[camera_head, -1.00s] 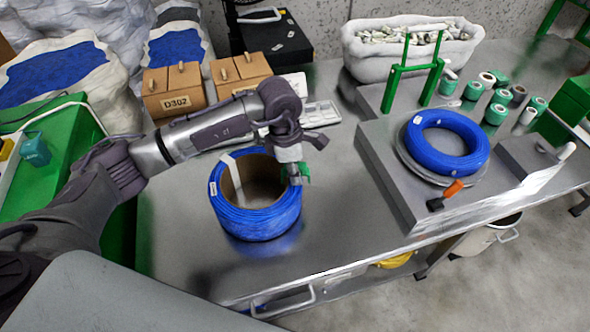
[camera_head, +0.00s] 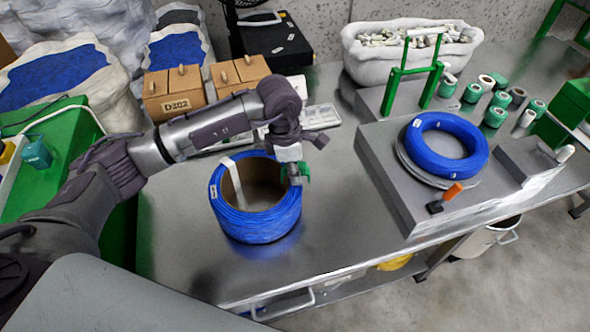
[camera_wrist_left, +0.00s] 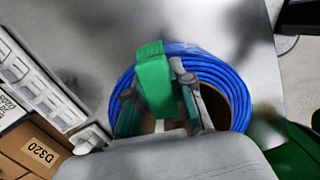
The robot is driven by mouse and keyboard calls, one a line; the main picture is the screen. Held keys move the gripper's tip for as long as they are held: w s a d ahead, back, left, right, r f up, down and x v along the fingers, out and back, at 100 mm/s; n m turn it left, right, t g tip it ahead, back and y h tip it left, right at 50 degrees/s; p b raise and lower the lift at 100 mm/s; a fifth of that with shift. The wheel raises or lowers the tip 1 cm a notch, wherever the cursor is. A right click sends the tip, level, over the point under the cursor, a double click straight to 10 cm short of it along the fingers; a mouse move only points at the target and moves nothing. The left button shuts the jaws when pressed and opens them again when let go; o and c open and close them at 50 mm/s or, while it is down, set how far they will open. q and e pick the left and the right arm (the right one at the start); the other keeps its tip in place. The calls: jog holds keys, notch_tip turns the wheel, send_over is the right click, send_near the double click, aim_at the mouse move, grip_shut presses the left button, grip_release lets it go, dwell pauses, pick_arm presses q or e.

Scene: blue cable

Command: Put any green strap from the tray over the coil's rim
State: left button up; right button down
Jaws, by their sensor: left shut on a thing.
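The blue cable coil (camera_head: 258,222) stands on the steel table, with a white strap (camera_head: 234,182) over its rim at the left. My left gripper (camera_head: 297,172) is at the coil's right rim, shut on a green strap (camera_head: 305,169). In the left wrist view the green strap (camera_wrist_left: 154,82) stands between the fingers, with the blue coil (camera_wrist_left: 222,75) behind and below it. I cannot tell whether the strap touches the rim. The tray (camera_head: 322,115) lies behind my arm, partly hidden; its contents are too small to tell. My right gripper is not in view.
Cardboard boxes (camera_head: 172,92) stand behind my left arm. A second blue coil (camera_head: 446,148) lies on a raised steel platform to the right, near green tape rolls (camera_head: 496,115). A white sack (camera_head: 410,52) stands at the back. The table in front of the coil is clear.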

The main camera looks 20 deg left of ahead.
pick_arm(q)
jog(key=shift+f+b, duration=0.4)
jog(key=shift+b, duration=0.15)
dwell(0.9)
jog(key=o, duration=0.5)
jog(key=shift+c, duration=0.2)
jog(key=shift+o, duration=0.4)
jog(key=o, duration=0.5)
jog(key=shift+r+p, duration=1.85)
jog(key=shift+r, duration=1.65)
jog(key=shift+s+f, duration=0.1)
